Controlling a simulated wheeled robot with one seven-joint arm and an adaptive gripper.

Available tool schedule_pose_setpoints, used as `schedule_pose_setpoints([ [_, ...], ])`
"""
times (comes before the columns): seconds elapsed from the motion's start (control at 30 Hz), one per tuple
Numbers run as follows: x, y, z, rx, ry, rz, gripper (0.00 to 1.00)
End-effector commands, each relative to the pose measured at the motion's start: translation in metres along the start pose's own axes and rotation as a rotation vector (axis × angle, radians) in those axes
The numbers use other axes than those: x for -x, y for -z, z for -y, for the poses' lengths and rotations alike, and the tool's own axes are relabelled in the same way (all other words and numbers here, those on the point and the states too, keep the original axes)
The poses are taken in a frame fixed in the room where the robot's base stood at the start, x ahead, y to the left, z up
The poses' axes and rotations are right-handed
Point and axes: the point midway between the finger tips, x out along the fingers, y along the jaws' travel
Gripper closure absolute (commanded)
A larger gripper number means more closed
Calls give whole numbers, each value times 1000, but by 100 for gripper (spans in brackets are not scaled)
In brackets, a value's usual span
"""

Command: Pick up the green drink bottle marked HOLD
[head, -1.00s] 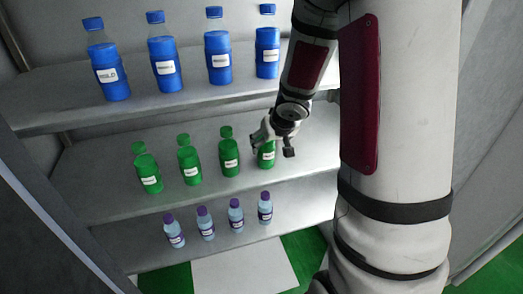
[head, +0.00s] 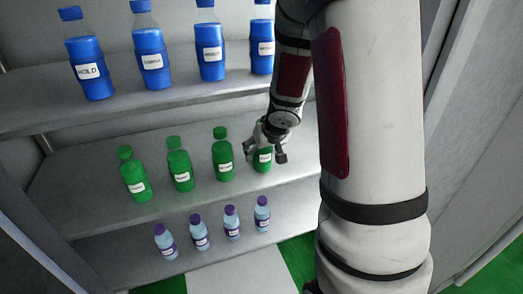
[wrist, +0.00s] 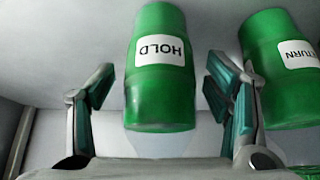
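The green bottle marked HOLD (wrist: 161,85) fills the middle of the wrist view, with its white label facing the camera. In the head view it is the rightmost green bottle (head: 263,167) on the middle shelf, partly hidden by my gripper (head: 266,153). In the wrist view my gripper's two fingers (wrist: 160,75) are open, one to each side of the bottle. A gap shows on both sides. I cannot tell how deep the bottle is between the fingers.
A second green bottle, its label partly readable as "TURN" (wrist: 280,75), stands close beside one finger. More green bottles (head: 222,160) share the shelf. Blue bottles (head: 210,55) stand above and small purple-capped bottles (head: 232,225) below. A cabinet wall (head: 20,215) is at left.

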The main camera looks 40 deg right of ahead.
Motion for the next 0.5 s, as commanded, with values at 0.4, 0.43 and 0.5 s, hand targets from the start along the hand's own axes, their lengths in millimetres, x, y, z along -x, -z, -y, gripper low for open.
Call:
schedule_pose_setpoints([
  [0.4,0,0,0,0,0,-1,93],
  [0.43,0,0,0,0,0,-1,93],
  [0.5,0,0,0,0,0,-1,93],
])
